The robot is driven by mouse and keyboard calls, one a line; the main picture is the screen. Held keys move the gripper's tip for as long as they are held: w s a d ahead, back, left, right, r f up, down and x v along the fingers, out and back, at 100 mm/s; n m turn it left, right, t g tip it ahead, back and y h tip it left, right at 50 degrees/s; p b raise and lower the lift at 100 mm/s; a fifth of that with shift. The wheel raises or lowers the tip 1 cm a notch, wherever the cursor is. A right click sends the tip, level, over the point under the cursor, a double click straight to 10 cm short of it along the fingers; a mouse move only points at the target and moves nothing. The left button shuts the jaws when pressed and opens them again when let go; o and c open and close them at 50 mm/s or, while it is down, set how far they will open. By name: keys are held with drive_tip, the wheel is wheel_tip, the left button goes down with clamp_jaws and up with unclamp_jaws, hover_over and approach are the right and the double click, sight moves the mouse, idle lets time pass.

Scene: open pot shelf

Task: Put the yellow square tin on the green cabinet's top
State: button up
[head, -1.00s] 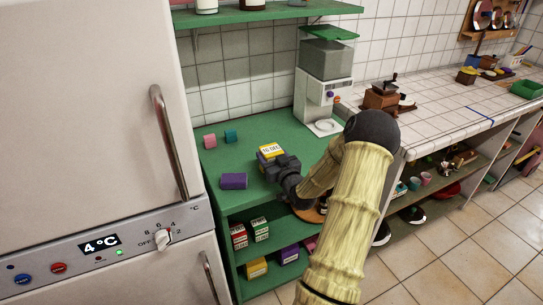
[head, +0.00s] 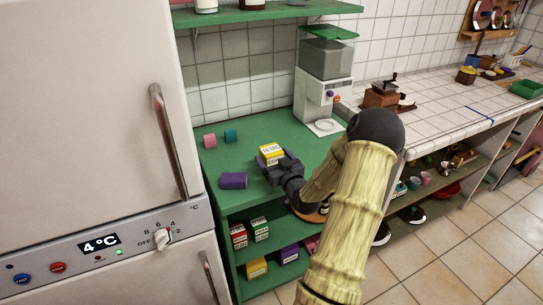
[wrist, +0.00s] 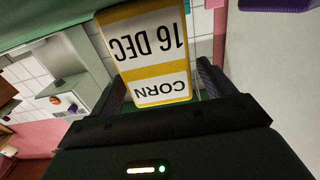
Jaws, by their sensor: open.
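The yellow square tin (head: 271,152), with a white label reading CORN and 16 DEC, is at the green cabinet's top (head: 255,200) and looks upright on it. My gripper (head: 279,162) is around its lower part. In the wrist view the tin (wrist: 150,50) stands between the two fingers of my gripper (wrist: 160,88), upside down in the picture. The jaws are open, with a narrow gap beside the tin. The tin's underside is hidden, so its contact with the top cannot be seen directly.
A purple block (head: 233,181) lies left of the tin. Small pink (head: 209,141) and teal (head: 230,135) items stand behind. A grey dispenser (head: 325,85) stands at the back right. The white fridge (head: 80,100) borders the left.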

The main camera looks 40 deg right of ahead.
drive_tip(key=b+v, duration=0.1)
drive_tip(key=v, duration=0.9)
drive_tip(key=shift+w+a, duration=0.1)
drive_tip(key=shift+w, duration=0.05)
idle(1.9)
drive_tip(key=shift+s, duration=0.25)
